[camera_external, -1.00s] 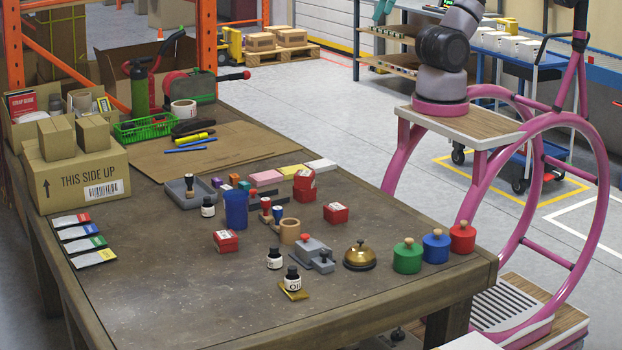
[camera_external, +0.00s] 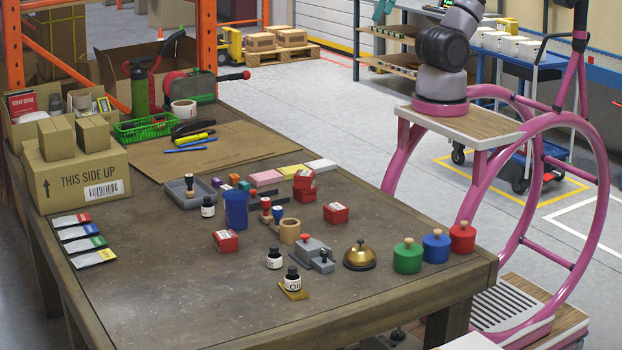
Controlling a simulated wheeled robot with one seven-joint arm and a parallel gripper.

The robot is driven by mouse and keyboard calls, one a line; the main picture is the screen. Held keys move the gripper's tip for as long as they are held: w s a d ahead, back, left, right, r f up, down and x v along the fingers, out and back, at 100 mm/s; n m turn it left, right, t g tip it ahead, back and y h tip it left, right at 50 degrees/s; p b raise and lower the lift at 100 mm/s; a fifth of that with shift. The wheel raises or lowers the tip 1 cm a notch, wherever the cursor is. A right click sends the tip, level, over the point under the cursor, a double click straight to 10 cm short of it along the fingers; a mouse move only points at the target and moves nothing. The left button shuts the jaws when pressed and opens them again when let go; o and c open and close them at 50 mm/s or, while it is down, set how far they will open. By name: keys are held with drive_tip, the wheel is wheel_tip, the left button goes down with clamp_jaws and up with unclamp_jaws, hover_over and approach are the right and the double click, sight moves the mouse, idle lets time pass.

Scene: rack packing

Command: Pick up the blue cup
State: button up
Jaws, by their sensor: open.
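The blue cup (camera_external: 236,210) stands upright on the brown table, left of the middle of the picture. A small dark bottle with a white label stands close to its left, and hand stamps stand close to its right. Only the lower part of my arm shows, on its wooden-topped mount at the upper right, beyond the table's right edge. The end of my arm and my gripper are outside the picture. Nothing is seen touching the cup.
Near the cup are a grey tray (camera_external: 188,196), a labelled bottle (camera_external: 208,207), a red box (camera_external: 226,241), a brown ring (camera_external: 290,231) and hand stamps (camera_external: 266,210). A brass bell (camera_external: 360,255) stands further right. The table's left front (camera_external: 160,290) is clear.

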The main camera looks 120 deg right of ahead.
drive_tip(key=w+a+f+m+t, duration=0.1)
drive_tip(key=w+a+f, duration=0.2)
drive_tip(key=w, duration=0.9)
drive_tip(key=w+a+f+m, duration=0.1)
drive_tip(key=w+a+f, duration=0.15)
drive_tip(key=w, duration=0.85)
drive_tip(key=w+a+f+m+t+h, duration=0.1)
drive_tip(key=w+f+m+h, duration=0.15)
drive_tip(key=w+f, duration=0.9)
drive_tip(key=t+h, duration=0.1)
drive_tip(key=h, duration=0.8)
approach(236, 198)
drive_tip(key=shift+m, duration=0.25)
drive_tip(key=a, duration=0.1)
drive_tip(key=a+r, duration=0.1)
drive_tip(key=w+a, duration=0.1)
drive_tip(key=shift+a+r, duration=0.2)
drive_tip(key=shift+a, duration=0.2)
drive_tip(key=shift+d+f+h, duration=0.2)
drive_tip(key=shift+f+h, duration=0.05)
drive_tip(key=shift+h, duration=0.2)
drive_tip(key=shift+w+d+f, duration=0.15)
drive_tip(key=shift+d, duration=0.15)
drive_tip(key=x, duration=0.9)
drive_tip(key=shift+w+d, duration=0.15)
drive_tip(key=shift+w, duration=0.3)
drive_tip(key=c, duration=1.1)
